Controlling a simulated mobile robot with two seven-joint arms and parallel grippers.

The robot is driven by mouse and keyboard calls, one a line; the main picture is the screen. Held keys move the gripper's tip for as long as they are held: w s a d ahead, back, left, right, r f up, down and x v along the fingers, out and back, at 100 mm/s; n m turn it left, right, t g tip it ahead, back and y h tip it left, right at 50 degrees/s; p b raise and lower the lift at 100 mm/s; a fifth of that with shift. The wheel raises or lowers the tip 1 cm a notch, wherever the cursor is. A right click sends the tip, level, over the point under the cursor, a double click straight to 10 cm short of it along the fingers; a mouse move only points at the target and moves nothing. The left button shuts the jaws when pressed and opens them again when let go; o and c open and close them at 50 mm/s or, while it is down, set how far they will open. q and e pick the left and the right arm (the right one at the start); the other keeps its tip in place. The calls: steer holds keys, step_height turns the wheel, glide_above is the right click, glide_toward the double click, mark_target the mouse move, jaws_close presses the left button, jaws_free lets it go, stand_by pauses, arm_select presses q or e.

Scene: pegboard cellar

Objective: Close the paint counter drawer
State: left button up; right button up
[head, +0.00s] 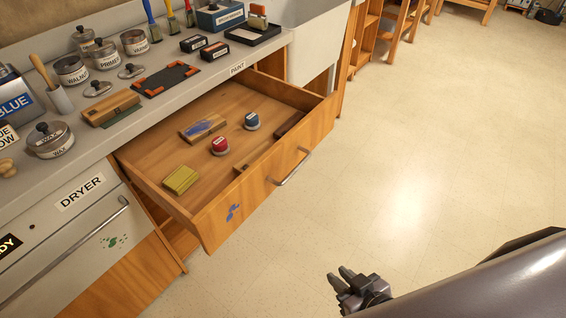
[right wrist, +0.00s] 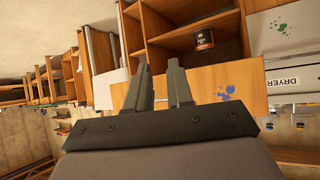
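The paint counter drawer (head: 262,185) is pulled well out from under the grey counter labelled PAINT in the head view. Its wooden front has a metal bar handle (head: 293,168) and a blue paint splotch. Inside lie a red-topped tin (head: 219,145), a blue-topped tin (head: 252,121), a yellow sponge-like block (head: 181,180) and a blue-stained wooden block (head: 203,127). My right gripper (head: 338,275) is over the floor in front of the drawer, apart from it. In the right wrist view its fingers (right wrist: 160,68) are parted and empty, with the drawer front (right wrist: 243,92) beyond. My left gripper is not visible.
The counter (head: 150,105) holds cans, brushes and boxes. A DRYER front (head: 83,205) with a bar handle is left of the drawer. A white sink (head: 315,45) stands at the right. The tiled floor (head: 440,150) is clear.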

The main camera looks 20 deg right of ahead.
jaws_close()
steer(key=m+t+y+b, duration=0.4)
steer(key=m+y+b, duration=0.5)
steer(key=m+b, duration=0.3)
glide_toward(221, 226)
steer(key=shift+m, duration=0.5)
steer(key=x, duration=0.6)
steer(key=shift+w+a+p, duration=0.25)
steer(key=shift+a+p, duration=0.05)
steer(key=shift+a, duration=0.1)
steer(key=shift+w, duration=0.1)
